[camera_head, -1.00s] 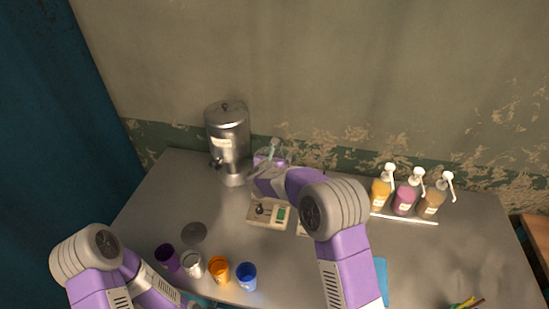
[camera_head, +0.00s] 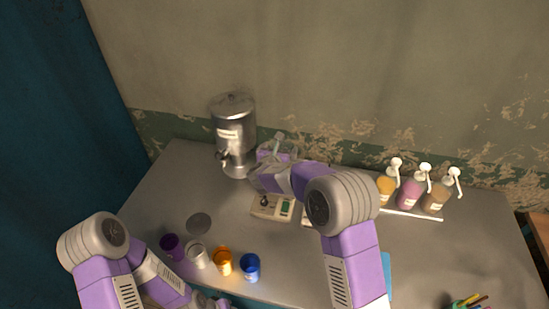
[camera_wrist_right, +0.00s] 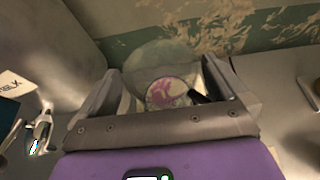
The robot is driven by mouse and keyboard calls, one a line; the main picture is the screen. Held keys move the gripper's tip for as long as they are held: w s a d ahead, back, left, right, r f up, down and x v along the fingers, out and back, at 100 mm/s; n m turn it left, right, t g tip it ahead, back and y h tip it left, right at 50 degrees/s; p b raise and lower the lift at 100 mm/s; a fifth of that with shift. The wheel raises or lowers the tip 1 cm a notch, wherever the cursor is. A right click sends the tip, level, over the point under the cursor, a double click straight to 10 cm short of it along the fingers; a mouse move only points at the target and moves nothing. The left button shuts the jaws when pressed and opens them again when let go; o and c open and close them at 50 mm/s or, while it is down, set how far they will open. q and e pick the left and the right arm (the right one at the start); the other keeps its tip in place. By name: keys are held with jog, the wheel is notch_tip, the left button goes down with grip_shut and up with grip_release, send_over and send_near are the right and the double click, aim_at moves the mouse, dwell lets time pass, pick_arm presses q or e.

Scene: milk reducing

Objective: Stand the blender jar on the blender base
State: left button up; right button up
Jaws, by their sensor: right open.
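In the right wrist view, a clear, round vessel that looks like the blender jar (camera_wrist_right: 150,60) stands between the spread fingers of my right gripper (camera_wrist_right: 161,72). Pink and white show inside it, with a dark handle-like piece beside it. Contact with the fingers cannot be told. In the head view, my right gripper (camera_head: 278,150) is open beside the metal urn, and the jar is mostly hidden there. A beige unit (camera_head: 268,207) with a dark knob and green panel sits in front; it may be the blender base. My left gripper (camera_head: 210,302) is barely visible at the bottom edge.
The metal urn (camera_head: 232,135) stands left of my right gripper. Several cups, including a blue cup (camera_head: 249,267), line the front edge. Pump bottles (camera_head: 411,193) stand on a white tray at right.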

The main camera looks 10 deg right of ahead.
jog(key=v, duration=1)
